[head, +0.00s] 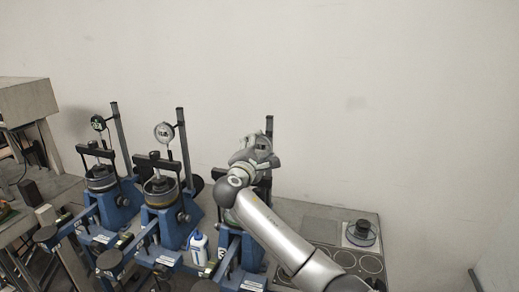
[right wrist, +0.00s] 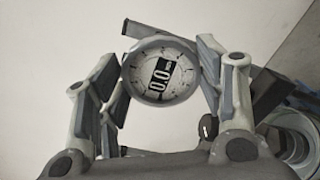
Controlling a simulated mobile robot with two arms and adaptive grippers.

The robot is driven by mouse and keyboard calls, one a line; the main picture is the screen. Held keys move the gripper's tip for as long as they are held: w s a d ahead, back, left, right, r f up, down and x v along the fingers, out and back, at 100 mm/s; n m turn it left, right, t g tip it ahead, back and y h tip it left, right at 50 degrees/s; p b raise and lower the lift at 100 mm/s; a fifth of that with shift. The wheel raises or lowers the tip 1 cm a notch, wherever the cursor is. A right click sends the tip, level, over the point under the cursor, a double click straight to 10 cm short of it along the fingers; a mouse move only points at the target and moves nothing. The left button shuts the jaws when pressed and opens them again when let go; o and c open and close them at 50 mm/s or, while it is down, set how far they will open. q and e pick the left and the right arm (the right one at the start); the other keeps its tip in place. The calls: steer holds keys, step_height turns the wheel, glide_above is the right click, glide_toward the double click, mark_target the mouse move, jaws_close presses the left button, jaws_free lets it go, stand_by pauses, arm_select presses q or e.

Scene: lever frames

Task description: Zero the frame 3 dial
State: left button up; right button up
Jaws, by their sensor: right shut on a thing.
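The rightmost blue lever frame (head: 238,250), which I take to be frame 3, stands below my right arm. Its dial is hidden by my arm in the head view. My left gripper is not in view.
A white bottle (head: 198,247) stands between frames.

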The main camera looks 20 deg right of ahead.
steer(key=shift+n, duration=0.3)
steer(key=shift+f, duration=0.1)
steer(key=o, duration=1)
steer(key=v, duration=1.2)
